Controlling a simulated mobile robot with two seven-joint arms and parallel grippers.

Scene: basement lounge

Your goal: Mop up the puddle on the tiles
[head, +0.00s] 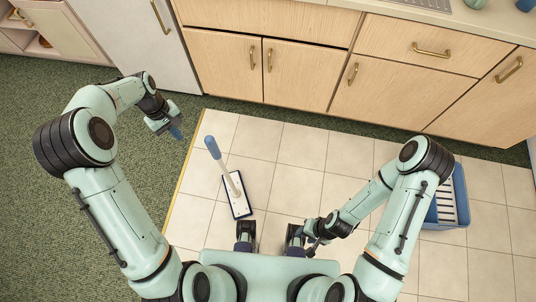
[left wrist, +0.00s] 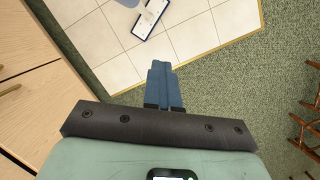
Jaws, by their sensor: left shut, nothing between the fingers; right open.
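A mop with a flat white, navy-edged head (head: 238,196) rests on the tiles (head: 300,150). Its short white handle with a blue grip (head: 212,147) rises from the head, leaning up and left. Part of the mop head (left wrist: 151,18) also shows at the top of the left wrist view. My left gripper (head: 176,132) is shut and empty, left of the blue grip and apart from it, over the carpet; its blue fingers (left wrist: 162,85) are together. My right gripper (head: 308,247) is low, close to my body, open, its fingers partly hidden. I cannot make out a puddle.
A blue bin with a slatted, pale insert (head: 462,196) stands on the tiles at the right, partly behind my right arm. Wooden cabinets (head: 300,70) line the back. Green carpet (head: 50,210) lies left of the yellow tile edge. Wooden chair parts (left wrist: 305,135) show in the left wrist view.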

